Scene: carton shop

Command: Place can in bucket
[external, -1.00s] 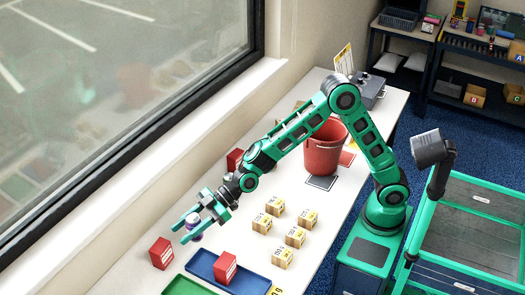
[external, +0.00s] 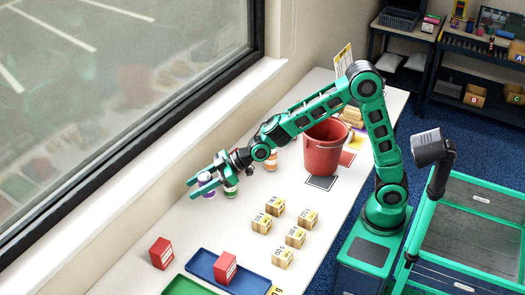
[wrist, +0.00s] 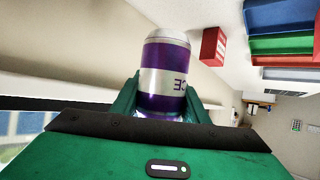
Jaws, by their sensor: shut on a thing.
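A purple and silver can (external: 209,194) is between the fingers of my gripper (external: 198,187), which is shut on it. The wrist view shows this can (wrist: 165,75) close up, its far end pointing away from my gripper (wrist: 165,100). The red bucket (external: 322,158) stands on the table to the right of my gripper and farther back. It appears upright, with part of its rim behind my arm. The can is well apart from the bucket, on the window side of the table.
Several small cartons (external: 275,207) stand mid-table. Red boxes (external: 161,253) and a blue tray (external: 205,264) are at the front.

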